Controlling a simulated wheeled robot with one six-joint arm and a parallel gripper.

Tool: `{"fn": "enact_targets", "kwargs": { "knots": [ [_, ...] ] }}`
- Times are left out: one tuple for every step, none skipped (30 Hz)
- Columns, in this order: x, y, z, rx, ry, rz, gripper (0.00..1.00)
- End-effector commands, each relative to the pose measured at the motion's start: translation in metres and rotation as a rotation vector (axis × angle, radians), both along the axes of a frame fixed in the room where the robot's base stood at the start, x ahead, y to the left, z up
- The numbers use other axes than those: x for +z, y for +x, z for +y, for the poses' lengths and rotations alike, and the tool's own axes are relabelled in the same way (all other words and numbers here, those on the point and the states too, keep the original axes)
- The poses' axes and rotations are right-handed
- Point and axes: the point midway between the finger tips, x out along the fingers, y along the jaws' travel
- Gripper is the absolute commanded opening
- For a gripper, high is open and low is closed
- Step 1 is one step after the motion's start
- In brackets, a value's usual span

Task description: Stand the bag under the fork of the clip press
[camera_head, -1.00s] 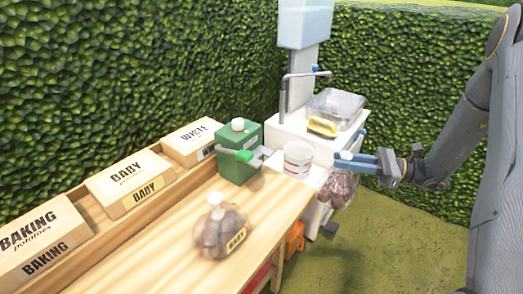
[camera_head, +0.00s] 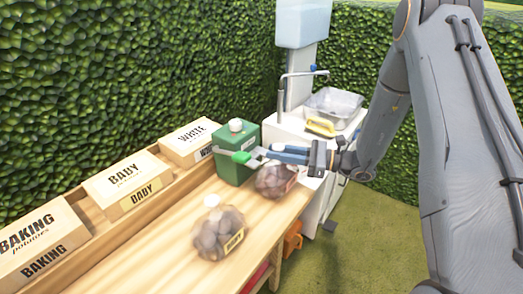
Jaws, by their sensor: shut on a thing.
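My gripper (camera_head: 268,152) is shut on the neck of a clear bag of reddish-brown potatoes (camera_head: 274,181). The bag hangs upright at the right end of the wooden bench, just in front of and to the right of the clip press. I cannot tell whether its base touches the bench. The clip press (camera_head: 232,168) is a green box with a white knob on top. Its pale fork (camera_head: 257,161) and green-tipped lever (camera_head: 240,157) point toward the bag's neck. The blue fingers cover the neck, so I cannot tell how it sits to the fork.
A closed bag with a BABY label (camera_head: 218,234) stands on the bench's front part (camera_head: 150,251). BAKING (camera_head: 38,240), BABY (camera_head: 127,183) and WHITE (camera_head: 189,143) boxes line the back. A sink unit with a clear tub (camera_head: 333,106) and yellow sponge (camera_head: 320,127) stands right.

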Motion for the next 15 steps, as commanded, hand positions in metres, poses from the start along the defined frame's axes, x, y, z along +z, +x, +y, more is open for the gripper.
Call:
{"fn": "enact_targets", "kwargs": {
  "knots": [
    [0.001, 0.0, 0.002, 0.001, 0.002, -0.001, 0.0],
    [0.001, 0.0, 0.003, 0.001, 0.002, -0.001, 0.0],
    [0.001, 0.0, 0.005, 0.002, 0.002, -0.001, 0.0],
    [0.001, 0.0, 0.007, 0.002, 0.002, -0.001, 0.0],
    [0.001, 0.001, 0.009, 0.002, 0.002, -0.001, 0.0],
    [0.001, 0.001, 0.012, 0.001, 0.002, -0.001, 0.0],
    [0.001, 0.002, 0.016, 0.0, 0.002, -0.001, 0.0],
    [0.001, 0.002, 0.017, -0.002, 0.002, -0.001, 0.0],
    [0.001, 0.003, 0.02, -0.005, 0.002, -0.001, 0.0],
    [0.001, 0.004, 0.022, -0.007, 0.002, -0.001, 0.0],
    [0.001, 0.005, 0.025, -0.009, 0.002, -0.001, 0.0],
    [0.001, 0.006, 0.026, -0.012, 0.002, -0.001, 0.0],
    [0.001, 0.006, 0.028, -0.014, 0.002, -0.001, 0.0],
    [0.001, 0.006, 0.03, -0.014, 0.002, -0.001, 0.0],
    [0.001, 0.007, 0.032, -0.015, 0.002, -0.001, 0.0]
  ]
}}
